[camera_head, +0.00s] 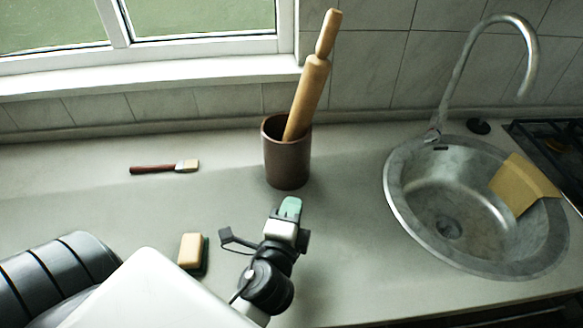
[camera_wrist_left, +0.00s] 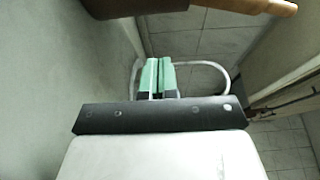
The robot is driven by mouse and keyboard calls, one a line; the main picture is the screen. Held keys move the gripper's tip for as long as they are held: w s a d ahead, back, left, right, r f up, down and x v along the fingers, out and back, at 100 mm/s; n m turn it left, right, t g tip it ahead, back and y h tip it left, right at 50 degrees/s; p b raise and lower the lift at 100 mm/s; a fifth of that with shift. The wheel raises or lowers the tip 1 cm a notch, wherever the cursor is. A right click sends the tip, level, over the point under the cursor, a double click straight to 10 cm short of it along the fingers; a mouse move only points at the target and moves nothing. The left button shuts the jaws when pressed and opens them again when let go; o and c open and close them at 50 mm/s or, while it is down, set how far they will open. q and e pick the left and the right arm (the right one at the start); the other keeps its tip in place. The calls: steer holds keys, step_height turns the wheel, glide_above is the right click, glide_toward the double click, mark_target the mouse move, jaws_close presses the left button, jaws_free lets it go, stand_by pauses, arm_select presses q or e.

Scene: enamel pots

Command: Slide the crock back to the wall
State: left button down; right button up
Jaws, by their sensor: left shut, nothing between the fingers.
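The crock (camera_head: 287,165) is a dark brown cylinder standing upright on the counter, short of the tiled back wall. A wooden rolling pin (camera_head: 312,85) stands in it, leaning to the right. My left gripper (camera_head: 290,207) has green fingertips and is shut and empty, just in front of the crock's near side; I cannot tell whether it touches. In the left wrist view the shut fingertips (camera_wrist_left: 158,76) show in the middle. A brown part of the crock (camera_wrist_left: 165,6) and the rolling pin (camera_wrist_left: 270,6) show at the top edge. My right gripper is not in view.
A brush (camera_head: 165,167) lies left of the crock. A sponge (camera_head: 192,251) lies on the near counter, left of my gripper. A steel sink (camera_head: 400,205) with a tap (camera_head: 530,75) and a yellow cloth (camera_head: 523,183) is at the right. The counter behind the crock looks clear.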

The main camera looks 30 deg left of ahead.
mark_target(293, 158)
arm_select(q)
steer(key=p+x, duration=0.1)
steer(key=x, duration=0.2)
steer(key=a+p+x, duration=0.1)
steer(key=x, duration=0.2)
steer(key=p+x, duration=0.1)
steer(key=x, duration=0.2)
steer(key=shift+a+r, duration=0.1)
steer(key=shift+a, duration=0.25)
steer(key=shift+w+a, duration=0.3)
steer(key=shift+a, duration=0.5)
steer(key=shift+w+a, duration=0.2)
steer(key=shift+a, duration=0.05)
steer(key=w+a, duration=0.1)
steer(key=a, duration=0.2)
steer(key=w+a, duration=0.2)
steer(key=a, duration=0.2)
steer(key=w+a+p, duration=0.1)
steer(key=w+a, duration=0.1)
steer(key=a, duration=0.1)
steer(key=shift+w+a, duration=0.15)
